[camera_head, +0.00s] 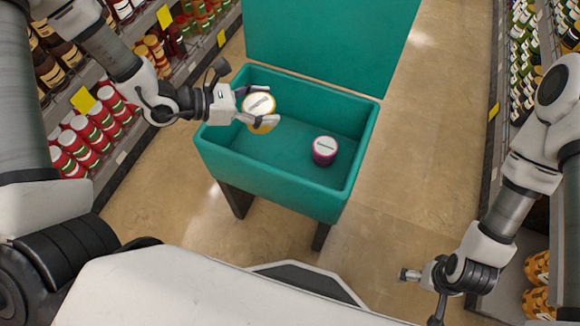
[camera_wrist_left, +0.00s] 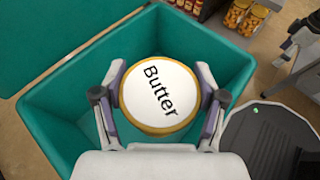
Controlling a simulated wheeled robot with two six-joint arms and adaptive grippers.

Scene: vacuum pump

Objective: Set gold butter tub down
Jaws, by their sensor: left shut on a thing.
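The gold butter tub (camera_head: 259,108) has a white lid and is held by my left gripper (camera_head: 256,106) over the left part of the open teal bin (camera_head: 264,175). In the left wrist view the tub (camera_wrist_left: 160,95) sits between both fingers, its lid marked "Butter" facing the camera. The teal bin (camera_wrist_left: 45,115) surrounds it there. The gap between tub and bin floor cannot be told. My right gripper (camera_head: 424,283) is at the lower right, away from the bin; its fingers are too small to judge.
The bin's raised lid (camera_head: 335,40) stands at the back. The bin floor's middle is clear.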

